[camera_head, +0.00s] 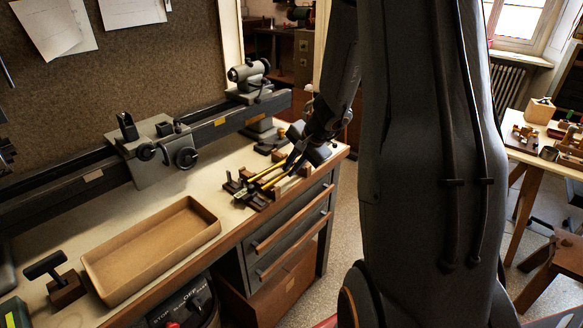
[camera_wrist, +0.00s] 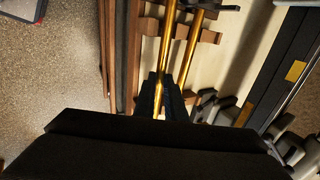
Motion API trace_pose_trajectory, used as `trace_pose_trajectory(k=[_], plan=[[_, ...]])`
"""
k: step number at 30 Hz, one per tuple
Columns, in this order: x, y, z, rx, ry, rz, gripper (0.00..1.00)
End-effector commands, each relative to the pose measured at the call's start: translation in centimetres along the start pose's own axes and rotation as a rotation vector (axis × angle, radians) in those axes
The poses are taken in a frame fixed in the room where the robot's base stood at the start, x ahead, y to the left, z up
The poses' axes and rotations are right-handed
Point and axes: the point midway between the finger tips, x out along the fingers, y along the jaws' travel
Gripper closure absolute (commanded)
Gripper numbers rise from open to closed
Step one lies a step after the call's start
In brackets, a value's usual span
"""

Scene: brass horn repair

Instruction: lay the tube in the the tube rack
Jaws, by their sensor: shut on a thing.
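My gripper (camera_head: 297,160) is low over the right end of the bench, its fingers pointing down. In the wrist view the dark fingers (camera_wrist: 163,96) are shut on a thin brass tube (camera_wrist: 167,40). A second brass tube (camera_wrist: 191,50) runs close beside it on the right, lying across the notched wooden tube rack (camera_wrist: 208,36). In the head view the rack (camera_head: 289,186) is small and partly hidden by my gripper and the tubes. I cannot tell whether the held tube touches the rack's notches.
A shallow empty tan tray (camera_head: 150,255) stands on the bench left of the rack. A long dark lathe bed (camera_head: 220,125) runs behind. The bench's front wooden edge (camera_wrist: 134,55) is close beside the rack. The bench top between tray and lathe is mostly clear.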

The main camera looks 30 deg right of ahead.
Motion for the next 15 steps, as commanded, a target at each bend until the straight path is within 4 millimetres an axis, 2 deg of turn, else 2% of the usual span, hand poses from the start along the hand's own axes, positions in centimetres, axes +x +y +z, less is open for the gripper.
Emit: trace_pose_trajectory(k=[15], plan=[[0.45, 0.27, 0.00, 0.000, 0.000, 0.000, 1.00]])
